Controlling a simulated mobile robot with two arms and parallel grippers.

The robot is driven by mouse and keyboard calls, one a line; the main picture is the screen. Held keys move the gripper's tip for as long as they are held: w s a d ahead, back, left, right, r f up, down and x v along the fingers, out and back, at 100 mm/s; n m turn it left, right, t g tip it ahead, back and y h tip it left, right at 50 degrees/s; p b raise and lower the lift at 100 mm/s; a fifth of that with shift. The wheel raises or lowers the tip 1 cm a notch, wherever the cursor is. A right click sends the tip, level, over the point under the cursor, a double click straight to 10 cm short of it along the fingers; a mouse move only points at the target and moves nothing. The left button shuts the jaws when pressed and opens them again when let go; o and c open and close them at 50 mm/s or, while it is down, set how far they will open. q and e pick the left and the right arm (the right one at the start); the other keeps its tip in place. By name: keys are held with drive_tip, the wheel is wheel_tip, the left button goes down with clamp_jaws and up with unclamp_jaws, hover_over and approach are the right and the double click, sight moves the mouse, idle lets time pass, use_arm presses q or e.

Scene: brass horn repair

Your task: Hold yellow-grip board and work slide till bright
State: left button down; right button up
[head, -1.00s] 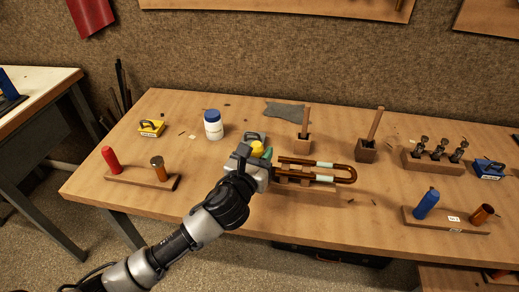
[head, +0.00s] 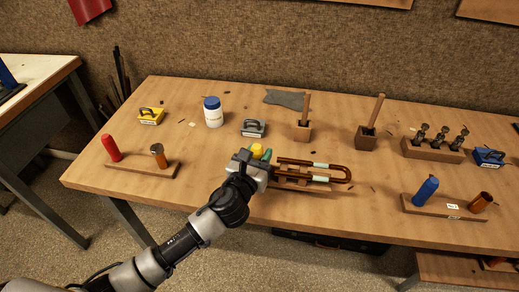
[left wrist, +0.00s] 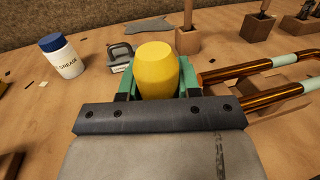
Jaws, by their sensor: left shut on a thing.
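My left gripper (head: 262,158) is shut on the yellow grip (head: 257,149), at the left end of the slide. In the left wrist view the yellow grip (left wrist: 156,70) stands between its green fingers. The slide (head: 342,174) is a U-shaped brown-copper tube with pale bands, its bow pointing right. It also shows in the left wrist view (left wrist: 240,70). Under it is a wooden board (head: 305,188) with supports, partly hidden by the tubes and my gripper. I cannot tell if the board rests on the table. My right gripper is not in view.
Behind are a grease jar (head: 213,113), grey block (head: 253,128), yellow block (head: 150,115) and two wooden holders (head: 302,132) (head: 366,139). A red-grip board (head: 140,170) lies left, a blue-grip board (head: 445,210) right. A blue block (head: 488,156) stands far right.

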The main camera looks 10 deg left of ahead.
use_arm(q)
drive_tip(key=shift+f, duration=1.65)
drive_tip(key=shift+f, duration=0.1)
drive_tip(key=c, duration=0.9)
unclamp_jaws()
drive_tip(key=shift+o, duration=0.2)
drive_tip(key=c, duration=0.8)
drive_tip(key=shift+c, duration=0.2)
